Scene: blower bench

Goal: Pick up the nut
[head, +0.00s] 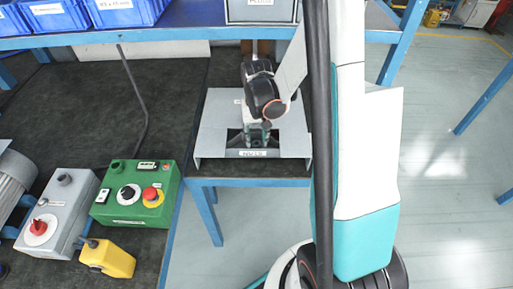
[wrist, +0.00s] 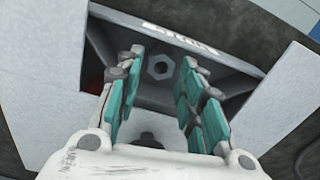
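A grey hexagonal nut (wrist: 160,67) with a round hole lies in a dark grey bin (wrist: 232,82) in the wrist view. My gripper (wrist: 163,58) is open, with its teal finger pads apart. In the wrist view the nut appears between the two fingertips; I cannot tell how far below them it is. In the head view my gripper (head: 257,132) points down into the labelled bin (head: 258,153), and the nut is hidden there.
Light grey panels (head: 214,142) flank the bin on a small blue-legged table. Blue crates (head: 120,12) sit on the shelf above.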

